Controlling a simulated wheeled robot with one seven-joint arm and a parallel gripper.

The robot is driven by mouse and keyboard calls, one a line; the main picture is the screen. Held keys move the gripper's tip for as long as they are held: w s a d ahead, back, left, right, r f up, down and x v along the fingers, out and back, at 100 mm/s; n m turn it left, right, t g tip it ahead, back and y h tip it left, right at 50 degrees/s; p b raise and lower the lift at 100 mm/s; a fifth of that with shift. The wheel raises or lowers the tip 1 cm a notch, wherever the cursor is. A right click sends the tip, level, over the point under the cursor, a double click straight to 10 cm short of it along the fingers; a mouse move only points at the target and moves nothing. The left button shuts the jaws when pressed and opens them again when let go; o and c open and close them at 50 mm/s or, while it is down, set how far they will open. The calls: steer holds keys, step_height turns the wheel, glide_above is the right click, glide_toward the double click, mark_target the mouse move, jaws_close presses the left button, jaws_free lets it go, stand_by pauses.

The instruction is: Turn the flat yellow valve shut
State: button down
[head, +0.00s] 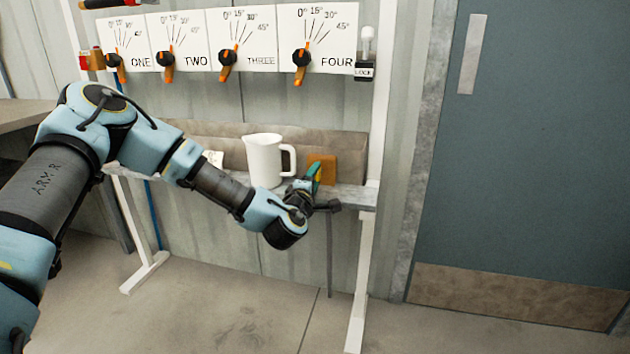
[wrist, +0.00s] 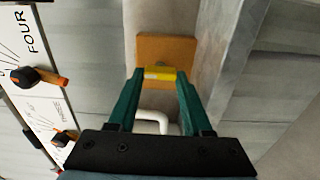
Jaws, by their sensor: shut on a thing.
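The flat yellow valve (wrist: 160,70) shows in the wrist view as a short yellow bar crosswise between the tips of my green fingers, in front of an orange-brown block (wrist: 178,46). My gripper (wrist: 160,75) is shut on the valve, with one finger at each end of it. In the head view my gripper (head: 314,172) reaches over the right end of the grey shelf, beside the orange-brown block (head: 327,166). The valve itself is mostly hidden there by the fingers.
A white jug (head: 264,160) stands on the shelf (head: 357,194) just left of my gripper. A panel with several orange-handled dials (head: 302,60) hangs above. A white post (head: 380,110) rises at right, with a blue-grey door (head: 530,150) beyond.

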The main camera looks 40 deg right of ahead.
stand_by(0.3)
steer(key=shift+c, duration=1.6)
jaws_free()
